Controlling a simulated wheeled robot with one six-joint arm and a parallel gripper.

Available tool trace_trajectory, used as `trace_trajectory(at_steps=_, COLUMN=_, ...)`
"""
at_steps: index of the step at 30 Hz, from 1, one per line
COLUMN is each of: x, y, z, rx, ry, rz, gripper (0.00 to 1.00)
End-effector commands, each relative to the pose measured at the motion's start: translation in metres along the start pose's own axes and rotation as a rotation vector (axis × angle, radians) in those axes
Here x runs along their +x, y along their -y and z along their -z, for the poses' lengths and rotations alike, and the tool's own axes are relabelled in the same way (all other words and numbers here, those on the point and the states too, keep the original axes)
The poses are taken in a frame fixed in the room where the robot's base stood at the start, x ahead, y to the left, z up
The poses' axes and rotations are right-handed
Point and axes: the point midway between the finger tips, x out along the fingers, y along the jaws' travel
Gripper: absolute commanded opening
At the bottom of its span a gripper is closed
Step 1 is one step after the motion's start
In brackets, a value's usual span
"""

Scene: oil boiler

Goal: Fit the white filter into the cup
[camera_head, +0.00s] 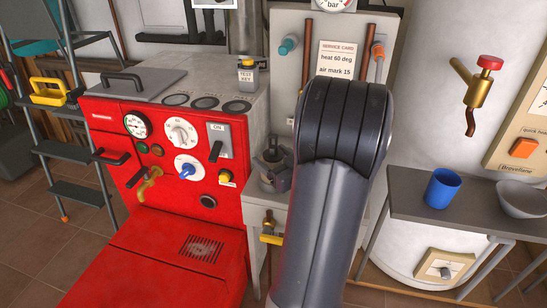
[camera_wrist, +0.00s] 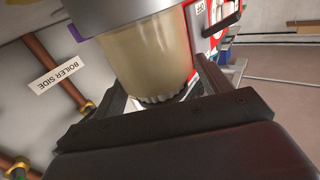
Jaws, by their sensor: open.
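My gripper (camera_wrist: 157,85) is open, with one dark finger on each side of the cup. I cannot tell whether the fingers touch it. I cannot make out a white filter in either view. In the head view my arm hides the gripper and this cup.
A separate blue cup (camera_head: 442,188) and a grey bowl (camera_head: 523,199) stand on the side table (camera_head: 455,218) at the right. The red boiler (camera_head: 170,235) is at the left. Copper pipes (camera_wrist: 58,72) run along the wall near my gripper.

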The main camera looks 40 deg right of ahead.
Motion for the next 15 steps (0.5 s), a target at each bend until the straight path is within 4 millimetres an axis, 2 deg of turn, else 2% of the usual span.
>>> trace_trajectory(at_steps=9, x=-0.003, y=0.000, z=0.000, rx=0.000, ry=0.000, rz=-0.001, gripper=0.75)
trace_trajectory(at_steps=15, x=-0.026, y=-0.002, z=0.001, rx=0.000, ry=0.000, rz=-0.006, gripper=0.75)
